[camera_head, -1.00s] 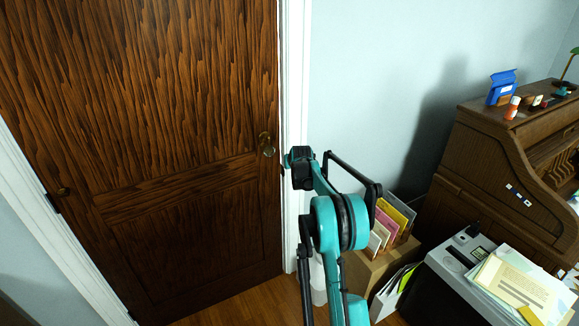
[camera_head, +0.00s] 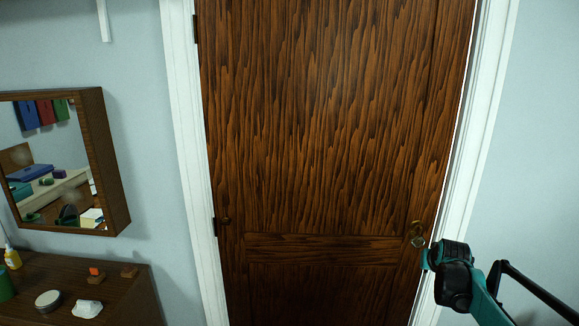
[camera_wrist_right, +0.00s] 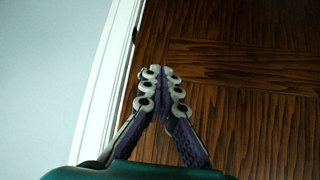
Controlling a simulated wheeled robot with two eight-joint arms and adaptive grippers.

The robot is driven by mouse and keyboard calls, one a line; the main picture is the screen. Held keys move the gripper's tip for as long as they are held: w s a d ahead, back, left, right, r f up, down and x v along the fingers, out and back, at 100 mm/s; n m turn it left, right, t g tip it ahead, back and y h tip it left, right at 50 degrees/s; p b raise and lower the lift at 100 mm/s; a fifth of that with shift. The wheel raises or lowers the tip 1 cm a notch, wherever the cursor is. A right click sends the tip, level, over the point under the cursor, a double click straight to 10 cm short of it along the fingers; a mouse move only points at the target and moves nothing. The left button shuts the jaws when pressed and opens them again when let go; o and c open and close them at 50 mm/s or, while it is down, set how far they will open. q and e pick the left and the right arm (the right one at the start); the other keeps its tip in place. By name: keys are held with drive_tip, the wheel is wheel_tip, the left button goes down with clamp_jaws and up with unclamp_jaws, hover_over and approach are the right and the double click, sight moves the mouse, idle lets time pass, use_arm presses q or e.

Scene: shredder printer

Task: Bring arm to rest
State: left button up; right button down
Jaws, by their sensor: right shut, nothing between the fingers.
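My right arm (camera_head: 458,278) comes in at the lower right of the head view, its wrist appearing just right of and below the door's brass knob (camera_head: 417,240). Its fingers cannot be made out there. In the right wrist view my right gripper (camera_wrist_right: 161,74) has its fingertips together with nothing between them. The brown wooden door (camera_head: 320,130) is behind it, with the white door frame (camera_wrist_right: 108,85) at left in that view. The fingers seem apart from the door, but the exact gap cannot be told. My left gripper is not in view.
The door looks shut. Bare wall (camera_head: 545,190) lies right of the door.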

drive_tip(key=s+a+n+y+b, duration=0.1)
drive_tip(key=s+a+n+y, duration=0.1)
drive_tip(key=s+a, duration=1.65)
drive_tip(key=s+a+f+n, duration=0.1)
drive_tip(key=s+a+f, duration=0.2)
drive_tip(key=s, duration=0.5)
drive_tip(key=s+a+f+g+y+b, duration=0.1)
drive_tip(key=s+a+f, duration=0.3)
drive_tip(key=s, duration=0.4)
drive_tip(key=shift+f+n+g, duration=0.25)
drive_tip(key=shift+n+g, duration=0.05)
drive_tip(key=shift+n, duration=0.1)
